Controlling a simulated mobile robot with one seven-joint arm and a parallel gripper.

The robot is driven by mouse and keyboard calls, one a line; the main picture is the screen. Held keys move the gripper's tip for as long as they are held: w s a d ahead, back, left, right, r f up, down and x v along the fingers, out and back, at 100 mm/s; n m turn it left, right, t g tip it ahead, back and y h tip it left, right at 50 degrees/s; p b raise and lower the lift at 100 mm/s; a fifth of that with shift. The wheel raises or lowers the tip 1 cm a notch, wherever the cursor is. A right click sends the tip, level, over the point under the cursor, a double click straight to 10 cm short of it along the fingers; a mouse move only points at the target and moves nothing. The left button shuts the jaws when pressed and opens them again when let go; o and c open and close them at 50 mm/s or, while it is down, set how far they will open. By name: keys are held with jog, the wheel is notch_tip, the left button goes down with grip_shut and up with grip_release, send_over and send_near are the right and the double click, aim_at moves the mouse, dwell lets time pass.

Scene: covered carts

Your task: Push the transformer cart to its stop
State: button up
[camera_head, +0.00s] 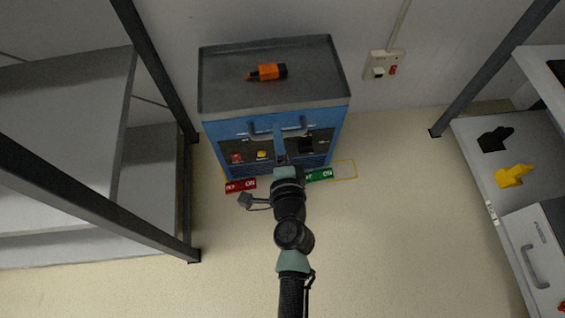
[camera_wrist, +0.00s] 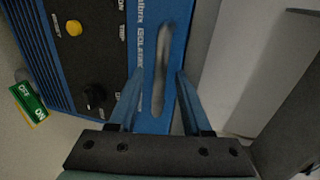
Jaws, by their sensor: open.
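The blue transformer cart (camera_head: 222,134) stands against the wall in the head view, with a grey tray top (camera_head: 225,85). A grey bar handle (camera_head: 300,127) crosses its front; it also shows in the wrist view (camera_wrist: 161,70). My gripper (camera_head: 279,130) is at the cart's front, over the middle of the handle. In the wrist view my gripper (camera_wrist: 160,80) is open, with one blue finger on each side of the handle. I cannot tell whether the fingers touch it. A yellow outline (camera_head: 355,170) on the floor shows beyond the cart's right side.
An orange and black tool (camera_head: 268,72) lies on the cart top. Red (camera_head: 240,186) and green (camera_head: 319,175) labels sit at the cart's foot. Grey shelves (camera_head: 60,110) stand left. A right-hand shelf holds a yellow object (camera_head: 514,175). Floor right of the cart is clear.

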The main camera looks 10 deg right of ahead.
jog(key=v, duration=1.1)
jog(key=shift+w, duration=0.1)
